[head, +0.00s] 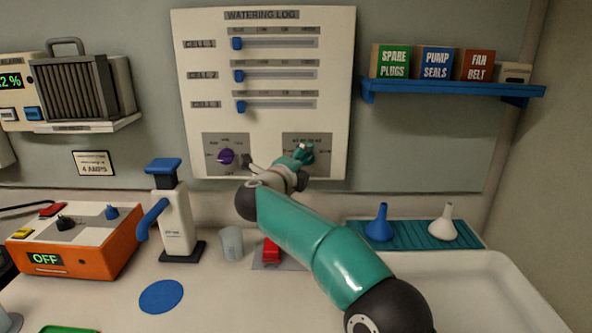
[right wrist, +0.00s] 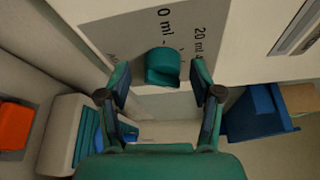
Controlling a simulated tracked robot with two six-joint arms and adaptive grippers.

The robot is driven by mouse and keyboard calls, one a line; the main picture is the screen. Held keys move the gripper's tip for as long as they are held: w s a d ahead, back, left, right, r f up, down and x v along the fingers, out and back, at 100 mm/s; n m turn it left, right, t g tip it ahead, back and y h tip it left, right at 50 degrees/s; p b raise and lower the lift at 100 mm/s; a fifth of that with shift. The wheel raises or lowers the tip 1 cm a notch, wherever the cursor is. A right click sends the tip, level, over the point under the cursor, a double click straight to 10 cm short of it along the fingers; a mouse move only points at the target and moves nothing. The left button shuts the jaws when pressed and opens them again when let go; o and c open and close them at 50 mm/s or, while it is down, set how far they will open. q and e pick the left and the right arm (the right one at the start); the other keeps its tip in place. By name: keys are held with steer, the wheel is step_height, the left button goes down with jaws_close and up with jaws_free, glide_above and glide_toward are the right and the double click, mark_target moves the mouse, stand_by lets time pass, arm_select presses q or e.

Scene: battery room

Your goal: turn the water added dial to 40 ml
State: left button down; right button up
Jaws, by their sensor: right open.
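The water added dial is a teal knob (right wrist: 162,68) on a grey plate (head: 325,145) at the panel's lower right. In the head view my right gripper (head: 302,155) is in front of this plate and hides most of the dial and its scale. In the right wrist view my right gripper (right wrist: 161,80) is open, with one finger on each side of the knob and gaps between. The labels "0 ml" and "20 ml" show beside the knob. The knob's pointer direction cannot be told. My left gripper is not in view.
The watering log panel (head: 270,130) also has blue sliders and a purple dial (head: 227,156) to the left. A blue shelf (head: 450,90) with boxes hangs at right. Below are a white dispenser (head: 174,220), a cup (head: 231,243) and funnels on a teal mat (head: 410,236).

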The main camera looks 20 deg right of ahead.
steer(key=v, duration=1.1)
steer(key=shift+s+a, duration=0.2)
steer(key=shift+a, duration=0.05)
steer(key=s+d+m+t+y+p, duration=0.3)
steer(key=s+m, duration=0.4)
steer(key=m, duration=0.7)
steer(key=shift+y, duration=0.7)
steer(key=p+x, duration=0.2)
steer(key=x, duration=0.3)
steer(key=p+x, duration=0.2)
steer(key=x, duration=0.4)
steer(key=p+x, duration=0.3)
steer(key=x, duration=0.2)
steer(key=shift+w+a+f, duration=0.1)
steer(key=shift+w+a, duration=0.15)
steer(key=shift+w, duration=0.05)
